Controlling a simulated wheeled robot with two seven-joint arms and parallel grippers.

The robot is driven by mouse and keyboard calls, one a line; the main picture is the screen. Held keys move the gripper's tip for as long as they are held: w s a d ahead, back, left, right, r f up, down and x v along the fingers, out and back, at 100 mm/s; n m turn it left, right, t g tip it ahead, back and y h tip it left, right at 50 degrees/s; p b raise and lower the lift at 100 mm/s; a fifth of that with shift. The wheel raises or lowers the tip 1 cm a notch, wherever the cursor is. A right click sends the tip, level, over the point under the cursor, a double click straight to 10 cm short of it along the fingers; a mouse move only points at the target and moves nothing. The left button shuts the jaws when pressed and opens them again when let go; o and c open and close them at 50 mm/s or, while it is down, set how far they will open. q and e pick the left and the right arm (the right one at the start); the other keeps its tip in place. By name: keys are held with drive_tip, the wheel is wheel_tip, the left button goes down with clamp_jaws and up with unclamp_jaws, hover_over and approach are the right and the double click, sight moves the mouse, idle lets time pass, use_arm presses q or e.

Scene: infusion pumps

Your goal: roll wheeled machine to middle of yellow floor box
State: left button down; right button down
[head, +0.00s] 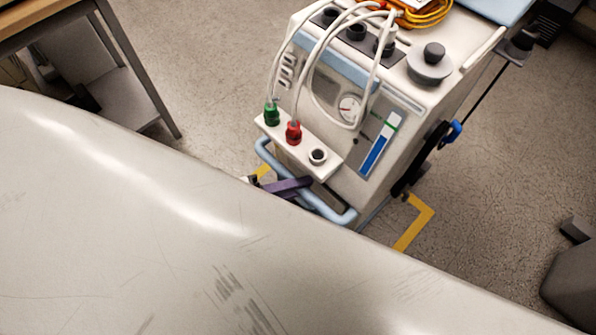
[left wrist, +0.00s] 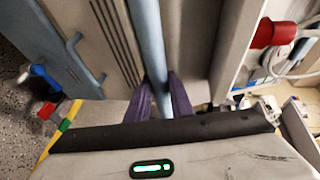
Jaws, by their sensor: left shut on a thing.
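The wheeled machine (head: 345,140) stands upright in the head view, a pale cart with a gauge, white hoses, a green and a red plug and a light blue front handle (head: 335,213). My left gripper (head: 290,188) is at this handle; its purple fingers close around the blue bar (left wrist: 147,40) in the left wrist view, where the gripper (left wrist: 160,97) also shows. The yellow floor box shows only in parts: a corner (head: 428,212) right of the machine and a short piece at its left. The machine covers some of it. The machine's wheels are mostly hidden. My right gripper is out of view.
A table with a metal leg frame (head: 145,88) stands at the upper left. A dark grey object (head: 575,285) is at the lower right edge. Open speckled floor (head: 215,65) lies left of the machine and to its right. A large pale surface hides the foreground.

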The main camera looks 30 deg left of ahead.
use_arm(q)
drive_tip(key=shift+s+d+f, duration=0.15)
drive_tip(key=shift+s+f, duration=0.05)
drive_tip(key=shift+s, duration=0.05)
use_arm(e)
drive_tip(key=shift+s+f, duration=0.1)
use_arm(q)
drive_tip(key=c, duration=1.6)
unclamp_jaws()
drive_tip(key=shift+o, duration=0.2)
drive_tip(key=shift+w+r, duration=0.1)
